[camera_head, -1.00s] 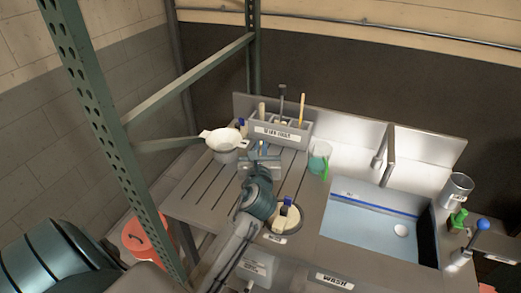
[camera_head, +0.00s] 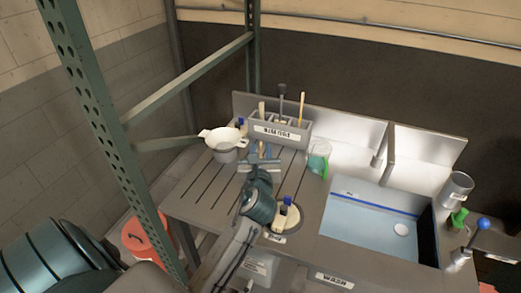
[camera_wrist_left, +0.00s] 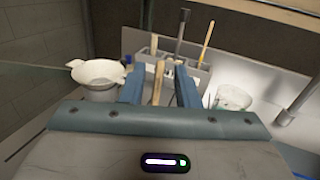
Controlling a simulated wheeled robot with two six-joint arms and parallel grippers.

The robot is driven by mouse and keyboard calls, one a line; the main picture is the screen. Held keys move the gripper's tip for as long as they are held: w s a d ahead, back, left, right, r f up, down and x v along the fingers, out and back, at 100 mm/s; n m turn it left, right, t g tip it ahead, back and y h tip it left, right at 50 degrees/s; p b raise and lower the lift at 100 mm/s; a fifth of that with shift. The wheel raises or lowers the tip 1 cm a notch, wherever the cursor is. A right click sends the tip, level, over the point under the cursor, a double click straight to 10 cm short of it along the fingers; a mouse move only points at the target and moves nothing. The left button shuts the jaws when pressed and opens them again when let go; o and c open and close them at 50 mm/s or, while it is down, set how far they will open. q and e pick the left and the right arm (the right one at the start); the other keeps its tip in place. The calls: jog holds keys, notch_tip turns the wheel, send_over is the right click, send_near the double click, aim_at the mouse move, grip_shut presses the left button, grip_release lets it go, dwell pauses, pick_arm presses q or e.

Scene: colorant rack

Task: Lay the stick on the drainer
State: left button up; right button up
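The left gripper (camera_head: 262,150) is over the back of the slatted drainer (camera_head: 207,190), in front of the wash tools rack (camera_head: 284,131). In the left wrist view its two blue fingers (camera_wrist_left: 160,85) stand apart. A pale wooden stick (camera_wrist_left: 158,82) shows between them, with a gap visible on both sides. I cannot tell whether the stick rests on the drainer. Its lower end is hidden by the gripper body. My right gripper is not in view.
The rack holds another wooden handle (camera_wrist_left: 154,43), a grey tool (camera_head: 281,101) and a yellow stick (camera_head: 302,106). A white bowl (camera_head: 222,136) stands left of the gripper, a clear beaker (camera_head: 318,158) right. The sink (camera_head: 375,222) lies further right. A green metal post (camera_head: 120,150) rises at left.

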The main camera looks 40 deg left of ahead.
pick_arm(q)
jog(key=b+v, duration=0.1)
jog(key=v, duration=1)
jog(key=shift+b, duration=0.4)
dwell(0.9)
